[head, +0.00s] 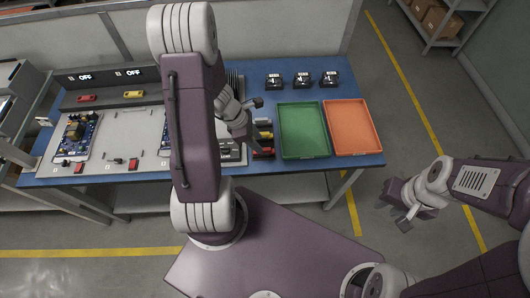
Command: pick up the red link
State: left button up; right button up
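Several small red pieces are in view, and I cannot tell which is the red link. One red piece (86,98) lies at the back left, below an "OFF" display. Two red blocks, one on the left (79,168) and one further right (133,164), are by the table's front edge. More red shows in a dark holder (264,152) left of the green tray. My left gripper (257,122) is over the table beside this holder, its fingers apart, with nothing seen between them. My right gripper (393,214) is open and empty, off the table at the right.
A green tray (303,156) and an orange tray (352,153) stand empty on the blue table (340,80). Several black devices (302,80) stand behind them. A yellow piece (133,94) and a circuit board (77,136) are at left. My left arm hides the table's middle.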

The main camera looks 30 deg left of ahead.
pick_arm(q)
jog(key=shift+w+d+f, duration=0.1)
jog(key=shift+f, duration=0.25)
jog(key=x, duration=0.1)
jog(key=b+x, duration=0.1)
jog(key=x, duration=0.1)
jog(key=b+x, duration=0.1)
jog(key=shift+a+f, duration=0.25)
jog(key=shift+w+d+f, duration=0.2)
jog(key=shift+w+f, duration=0.1)
jog(key=shift+s, duration=0.1)
jog(key=shift+c, duration=1)
grip_shut()
